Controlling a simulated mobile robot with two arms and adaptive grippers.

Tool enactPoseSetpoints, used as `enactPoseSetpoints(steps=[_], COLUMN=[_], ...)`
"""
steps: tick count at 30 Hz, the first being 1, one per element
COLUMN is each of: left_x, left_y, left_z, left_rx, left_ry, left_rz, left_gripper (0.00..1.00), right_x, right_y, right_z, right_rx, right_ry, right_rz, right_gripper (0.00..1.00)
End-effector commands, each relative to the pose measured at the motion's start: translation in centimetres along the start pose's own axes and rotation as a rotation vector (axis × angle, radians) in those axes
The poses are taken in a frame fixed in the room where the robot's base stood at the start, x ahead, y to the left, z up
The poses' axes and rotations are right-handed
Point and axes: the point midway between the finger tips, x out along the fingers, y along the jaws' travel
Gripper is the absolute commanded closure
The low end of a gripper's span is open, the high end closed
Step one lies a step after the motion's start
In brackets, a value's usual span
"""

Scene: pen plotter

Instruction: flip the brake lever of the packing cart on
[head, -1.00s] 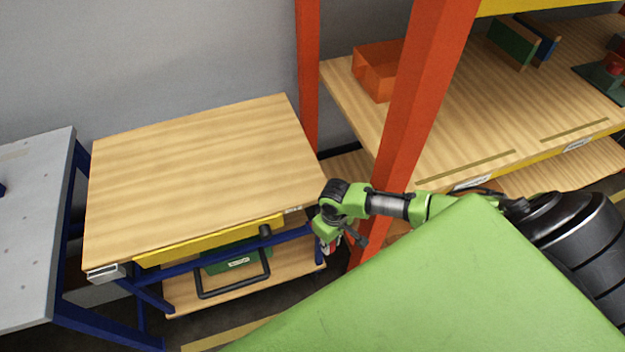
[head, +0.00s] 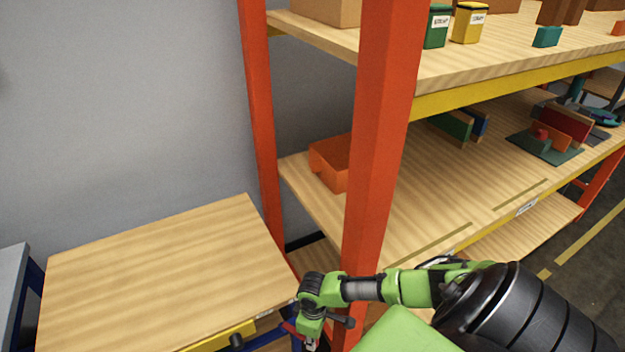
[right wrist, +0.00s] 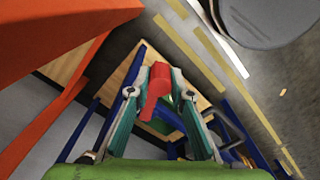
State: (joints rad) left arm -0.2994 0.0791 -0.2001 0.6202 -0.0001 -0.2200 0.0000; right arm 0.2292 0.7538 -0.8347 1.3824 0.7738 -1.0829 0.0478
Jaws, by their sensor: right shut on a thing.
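The packing cart (head: 165,275) has a wooden top and a yellow front strip; it stands at the lower left of the head view. My right gripper (head: 308,340) is beside the cart's right front corner, cut by the bottom edge of the picture. In the right wrist view the fingers of my right gripper (right wrist: 160,75) are closed around the red brake lever (right wrist: 158,82). The lever's base and its exact tilt are hard to tell. My left gripper is in neither view.
An orange rack post (head: 378,150) rises right behind my right arm. The rack's shelves hold an orange bin (head: 330,165) and several other items. A grey table (head: 12,280) shows at the left edge. Floor is free at the far right.

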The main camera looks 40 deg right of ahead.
Motion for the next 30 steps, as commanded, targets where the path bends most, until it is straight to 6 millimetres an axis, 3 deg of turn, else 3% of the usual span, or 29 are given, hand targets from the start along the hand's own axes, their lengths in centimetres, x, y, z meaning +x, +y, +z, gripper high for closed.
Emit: enactPoseSetpoints(steps=[2, 3, 4, 5, 17, 23, 30], left_x=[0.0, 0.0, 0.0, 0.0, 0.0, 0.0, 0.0], left_y=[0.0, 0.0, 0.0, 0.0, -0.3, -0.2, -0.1], left_z=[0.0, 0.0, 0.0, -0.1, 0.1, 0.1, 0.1], left_rx=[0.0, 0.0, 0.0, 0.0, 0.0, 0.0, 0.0], left_ry=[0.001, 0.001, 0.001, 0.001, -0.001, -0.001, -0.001], left_rz=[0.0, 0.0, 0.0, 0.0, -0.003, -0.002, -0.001], left_gripper=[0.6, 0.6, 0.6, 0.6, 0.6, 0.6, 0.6], right_x=[0.0, 0.0, 0.0, 0.0, -0.5, -3.4, -8.6], right_y=[0.3, 0.3, 0.3, 0.3, 0.1, 0.2, 0.2], right_z=[0.1, 0.1, 0.1, 0.0, 0.0, 0.0, 0.0], right_rx=[-0.001, -0.001, -0.001, -0.001, 0.0, -0.003, -0.001], right_ry=[-0.001, -0.001, -0.001, -0.001, 0.001, 0.002, 0.001], right_rz=[0.006, 0.006, 0.006, 0.005, 0.003, 0.005, 0.005], right_gripper=[1.0, 0.72, 0.65, 0.63, 0.63, 0.63, 0.63])
